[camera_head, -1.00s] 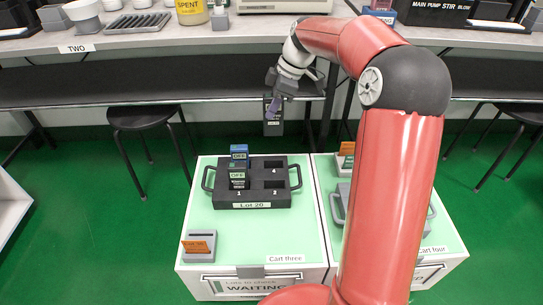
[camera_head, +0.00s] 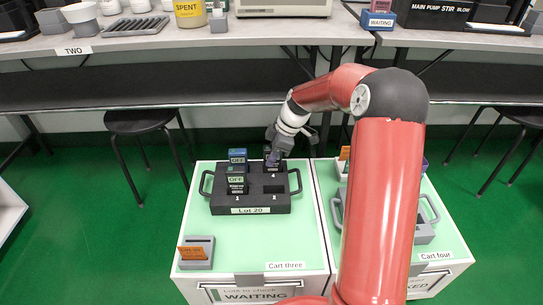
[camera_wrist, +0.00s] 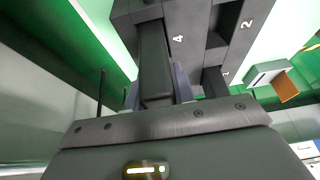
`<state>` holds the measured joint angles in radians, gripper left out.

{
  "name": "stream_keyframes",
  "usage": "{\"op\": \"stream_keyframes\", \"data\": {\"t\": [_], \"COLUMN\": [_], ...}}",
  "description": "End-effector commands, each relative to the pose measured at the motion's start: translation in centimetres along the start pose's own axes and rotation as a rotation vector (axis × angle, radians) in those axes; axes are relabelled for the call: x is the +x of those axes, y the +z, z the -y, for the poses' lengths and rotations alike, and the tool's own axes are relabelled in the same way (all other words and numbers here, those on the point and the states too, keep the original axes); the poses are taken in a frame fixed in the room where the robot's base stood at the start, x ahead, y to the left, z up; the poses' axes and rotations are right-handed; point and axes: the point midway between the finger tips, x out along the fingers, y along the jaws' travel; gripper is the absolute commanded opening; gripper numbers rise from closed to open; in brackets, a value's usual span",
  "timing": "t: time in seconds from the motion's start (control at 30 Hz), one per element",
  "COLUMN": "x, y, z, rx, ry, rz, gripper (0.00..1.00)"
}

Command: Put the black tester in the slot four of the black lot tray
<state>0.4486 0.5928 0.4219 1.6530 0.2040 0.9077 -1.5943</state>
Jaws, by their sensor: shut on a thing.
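The black lot tray (camera_head: 250,204), labelled Lot 20, lies on cart three in the head view. My gripper (camera_head: 273,158) is over its back right slot. It is shut on the black tester (camera_wrist: 153,60), whose sides lie between the fingers in the wrist view. The tester stands at the slot beside the number 4 (camera_wrist: 178,38), its lower end at or in the opening. How deep it sits I cannot tell. In the head view my gripper hides most of it. A dark tester (camera_head: 236,182) stands in slot one and a blue one (camera_head: 238,156) behind it.
The front right slot, two, looks empty (camera_head: 274,189). The tray has a handle at each side. A grey holder with an orange card (camera_head: 196,252) is at the cart's front left. Cart four (camera_head: 436,240) with a grey tray stands at the right. The workbench (camera_head: 130,42) is behind.

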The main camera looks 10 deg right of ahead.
Motion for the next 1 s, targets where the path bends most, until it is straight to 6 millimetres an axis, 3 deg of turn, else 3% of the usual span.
{"op": "stream_keyframes", "data": {"t": [0.3, 0.33, 0.5, 0.83, 1.0], "x": [0.2, 0.3, 0.2, -0.3, -2.8], "y": [0.1, 0.1, 0.0, -0.1, -0.1], "z": [0.0, 0.0, 0.0, 0.0, -0.1], "rx": [-0.001, -0.001, -0.001, -0.001, -0.001], "ry": [0.001, 0.0, 0.0, 0.001, 0.005], "rz": [0.0, 0.0, 0.0, 0.0, 0.0], "gripper": [0.0, 0.27, 0.47, 0.47, 0.47]}}
